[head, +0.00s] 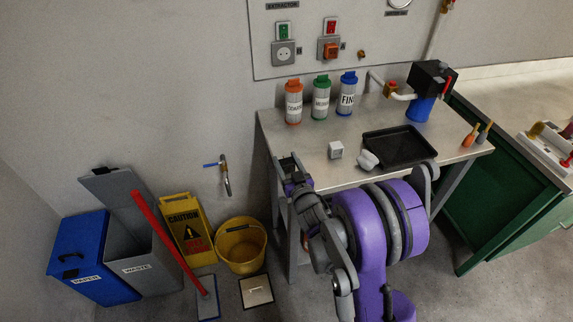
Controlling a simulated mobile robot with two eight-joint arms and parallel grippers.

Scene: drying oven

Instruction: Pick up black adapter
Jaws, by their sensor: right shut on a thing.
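My right gripper (291,168) is at the left edge of the metal table, near the front left corner. It is shut on a small dark thing at its fingertips, which fits the black adapter but is too small and too covered by the fingers to make out clearly. I see no other black adapter lying on the table. My left gripper is not in view.
The metal table (300,150) bears a white cube (336,150), a black tray (400,160), and orange (293,108), green (321,105) and blue (347,101) labelled bottles. A yellow bucket (240,262), caution sign (187,222) and bins stand at left.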

